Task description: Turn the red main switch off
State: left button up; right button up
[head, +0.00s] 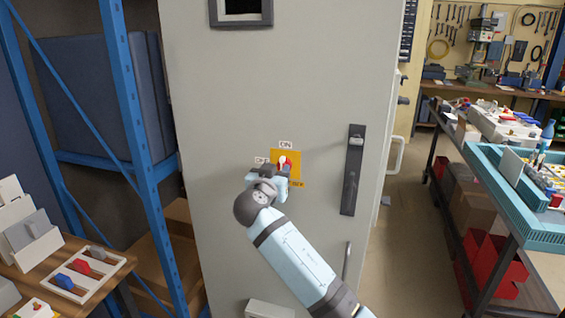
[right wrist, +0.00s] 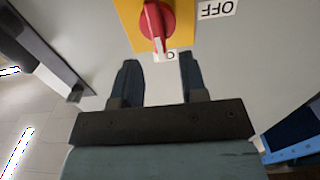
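The red main switch (head: 285,162) is a round red knob on a yellow plate (head: 297,168), mounted on the front of a tall grey cabinet. Its pale pointer points up toward the ON label (head: 286,144). The OFF label (head: 261,160) is left of the knob. My right gripper (head: 277,178) is at the plate's lower part and hides some of it. In the right wrist view, which is upside down, the switch (right wrist: 156,20) lies beyond the two spread fingers (right wrist: 159,60). Nothing is between them. My left gripper is not in view.
The grey cabinet (head: 215,130) has a dark vertical handle (head: 353,170) right of the switch. A blue shelf rack (head: 135,110) stands at left, beside a table with switch parts (head: 85,270). A cluttered bench (head: 490,200) stands at right, with open floor between.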

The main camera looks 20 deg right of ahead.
aim_at(281, 165)
jog(key=x, duration=0.5)
jog(key=shift+w+d, duration=0.15)
jog(key=shift+w, duration=0.05)
grip_shut()
